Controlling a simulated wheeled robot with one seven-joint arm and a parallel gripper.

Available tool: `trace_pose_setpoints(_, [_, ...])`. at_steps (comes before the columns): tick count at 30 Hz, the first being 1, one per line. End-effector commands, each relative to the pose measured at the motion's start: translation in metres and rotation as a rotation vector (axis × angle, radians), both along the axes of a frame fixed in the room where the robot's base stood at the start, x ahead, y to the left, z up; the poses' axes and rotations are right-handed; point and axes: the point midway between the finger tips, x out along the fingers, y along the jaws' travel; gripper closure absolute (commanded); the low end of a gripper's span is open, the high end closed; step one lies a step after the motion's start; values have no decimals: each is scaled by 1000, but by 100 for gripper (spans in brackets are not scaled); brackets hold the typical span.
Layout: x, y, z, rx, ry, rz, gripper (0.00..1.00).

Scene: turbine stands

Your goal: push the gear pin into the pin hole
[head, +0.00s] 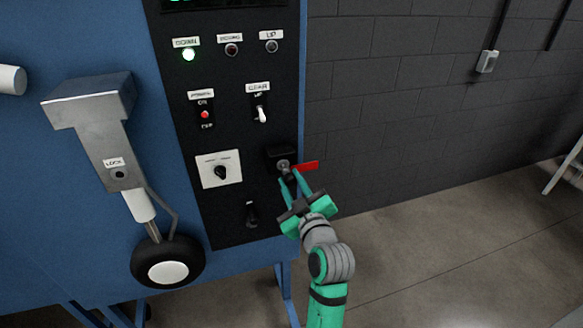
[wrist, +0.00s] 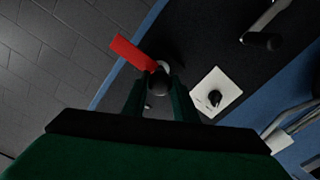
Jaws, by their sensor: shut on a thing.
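The gear pin (head: 284,165) is a small grey pin with a red tag (head: 309,167), at a black block low on the panel's right edge. In the wrist view the pin's round head (wrist: 159,80) shows between my fingers, with the red tag (wrist: 133,54) up and left. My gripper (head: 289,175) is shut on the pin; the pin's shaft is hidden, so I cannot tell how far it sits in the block. The pin hole (head: 118,174) is a small dark hole under the LOCK label on the silver landing gear leg, well to the left.
The gear's wheel (head: 167,272) hangs below the leg. Open floor lies to the right.

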Motion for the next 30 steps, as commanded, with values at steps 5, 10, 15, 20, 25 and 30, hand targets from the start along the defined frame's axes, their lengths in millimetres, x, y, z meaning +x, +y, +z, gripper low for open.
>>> trace_pose_setpoints(5, [-9,-3,0,1,0,-1,100])
trace_pose_setpoints(10, [-17,-6,0,1,-1,1,100])
trace_pose_setpoints(15, [-26,-9,0,1,0,-1,100])
trace_pose_setpoints(20, [-33,-11,0,0,0,-1,100])
trace_pose_setpoints(25, [-42,-14,0,1,0,-1,100])
trace_pose_setpoints(30, [-50,-16,0,1,0,0,100])
